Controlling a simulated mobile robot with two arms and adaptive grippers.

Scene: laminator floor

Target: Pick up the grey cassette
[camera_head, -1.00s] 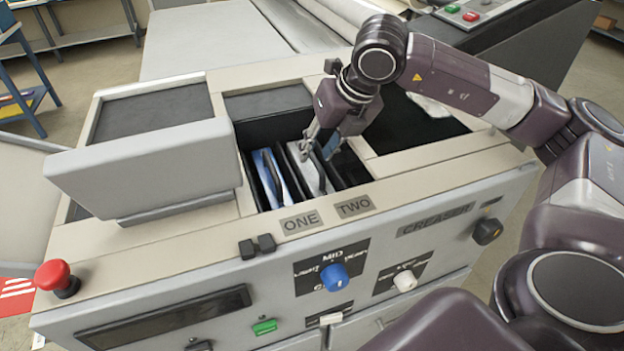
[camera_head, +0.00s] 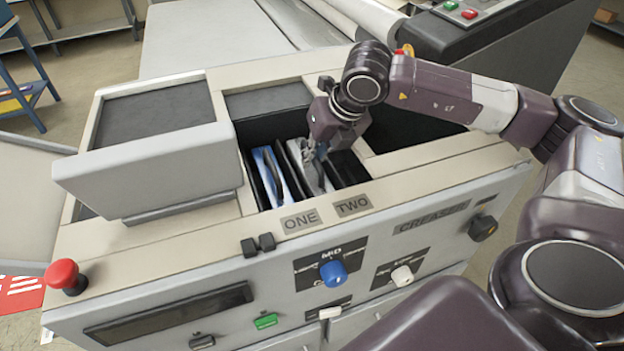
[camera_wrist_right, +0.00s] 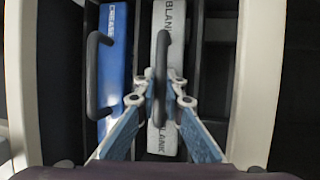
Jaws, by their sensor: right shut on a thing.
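The grey cassette (camera_head: 294,149) sits upright in a slot of the machine's open well. In the right wrist view its pale top (camera_wrist_right: 165,20) reads BLANK and carries a dark bar handle. My right gripper (camera_head: 313,158) is above it, pointing down. In the wrist view the right gripper's fingertips (camera_wrist_right: 160,88) are shut on the cassette's handle from both sides. The cassette's lower body is hidden in the slot. My left gripper is not in view.
A blue cassette (camera_wrist_right: 116,60) with its own dark handle stands close to the left. Slots to the right look empty and dark. The well's rim and the raised box (camera_head: 150,160) at left bound the space. A red button (camera_head: 64,275) is at the front left.

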